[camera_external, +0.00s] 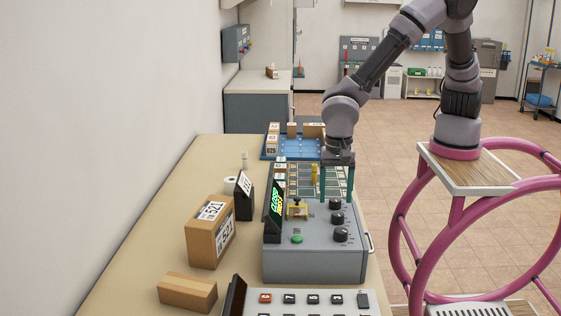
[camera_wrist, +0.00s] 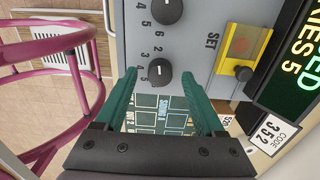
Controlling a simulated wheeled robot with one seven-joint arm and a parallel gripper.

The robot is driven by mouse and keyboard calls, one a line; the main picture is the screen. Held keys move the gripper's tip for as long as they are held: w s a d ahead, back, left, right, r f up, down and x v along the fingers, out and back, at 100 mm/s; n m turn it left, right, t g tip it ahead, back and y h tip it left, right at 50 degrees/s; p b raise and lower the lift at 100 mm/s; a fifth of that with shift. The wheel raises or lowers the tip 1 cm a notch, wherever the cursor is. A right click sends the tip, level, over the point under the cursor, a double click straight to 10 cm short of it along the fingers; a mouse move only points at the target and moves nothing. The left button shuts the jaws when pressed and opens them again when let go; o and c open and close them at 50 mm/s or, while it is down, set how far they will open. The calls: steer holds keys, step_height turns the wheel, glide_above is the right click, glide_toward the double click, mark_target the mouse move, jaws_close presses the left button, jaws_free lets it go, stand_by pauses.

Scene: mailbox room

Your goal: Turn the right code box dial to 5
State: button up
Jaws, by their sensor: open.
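The grey code box (camera_external: 310,258) stands on the bench, with three black dials in a row along its right side in the external view. My gripper (camera_external: 337,196) points down over the far dial (camera_external: 335,204). In the wrist view that dial (camera_wrist: 160,72) shows between the tips of the open green fingers (camera_wrist: 159,74); whether they touch it cannot be told. A middle dial (camera_wrist: 167,10) is at the top edge. Numbers such as 4, 5 and 6 are printed around the dials. The exact pointer setting is too small to read.
A lit display (camera_external: 276,210) stands on the box, with a yellow-framed SET control (camera_wrist: 240,55) beside it. A card (camera_wrist: 277,130) reads CODE 352. A green button (camera_external: 297,239), cardboard boxes (camera_external: 211,230) and a blue tray (camera_external: 290,147) are nearby.

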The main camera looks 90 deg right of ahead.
steer(key=shift+f, duration=0.6)
jaws_close()
